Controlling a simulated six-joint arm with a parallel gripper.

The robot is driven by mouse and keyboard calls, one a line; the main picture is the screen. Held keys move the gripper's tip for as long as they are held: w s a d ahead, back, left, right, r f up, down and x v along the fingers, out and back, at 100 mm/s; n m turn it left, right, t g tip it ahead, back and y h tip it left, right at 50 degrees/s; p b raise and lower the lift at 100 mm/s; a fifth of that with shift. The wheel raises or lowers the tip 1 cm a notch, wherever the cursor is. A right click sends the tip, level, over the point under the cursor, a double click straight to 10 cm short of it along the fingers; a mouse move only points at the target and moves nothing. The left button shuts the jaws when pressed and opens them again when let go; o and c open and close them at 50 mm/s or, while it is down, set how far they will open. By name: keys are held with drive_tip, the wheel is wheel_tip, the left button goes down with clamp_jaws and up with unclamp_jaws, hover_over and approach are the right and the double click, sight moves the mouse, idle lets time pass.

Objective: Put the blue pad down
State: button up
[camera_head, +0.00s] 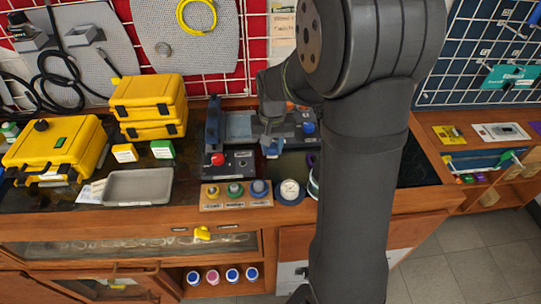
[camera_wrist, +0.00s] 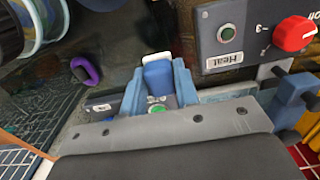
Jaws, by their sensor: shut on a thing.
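My gripper (camera_head: 271,145) hangs over the bench beside the test unit's control box. In the wrist view its light-blue fingers (camera_wrist: 159,97) are closed around the blue pad (camera_wrist: 157,74), a small blue block with a whitish end. The pad is held between the fingers, with its whitish end pointing away from the wrist. In the head view the pad is too small to tell apart from the fingers. I cannot tell whether the pad touches the surface beneath it.
The control box (camera_head: 232,163) has a red knob (camera_wrist: 293,33) and a button marked Heat. A wooden holder (camera_head: 237,204) carries several round pieces, beside a gauge (camera_head: 290,190). A grey tray (camera_head: 138,187) and yellow cases (camera_head: 57,150) stand left. A purple ring (camera_wrist: 85,70) lies nearby.

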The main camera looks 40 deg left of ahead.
sight(270, 163)
drive_tip(key=shift+s+a+f, duration=0.1)
drive_tip(key=shift+a+f, duration=0.15)
drive_tip(key=shift+f, duration=1.9)
drive_tip(key=shift+f, duration=0.1)
drive_tip(key=o, duration=1)
drive_tip(key=shift+o, duration=0.2)
wheel_tip(270, 163, up, 12)
drive_tip(key=shift+r, duration=0.15)
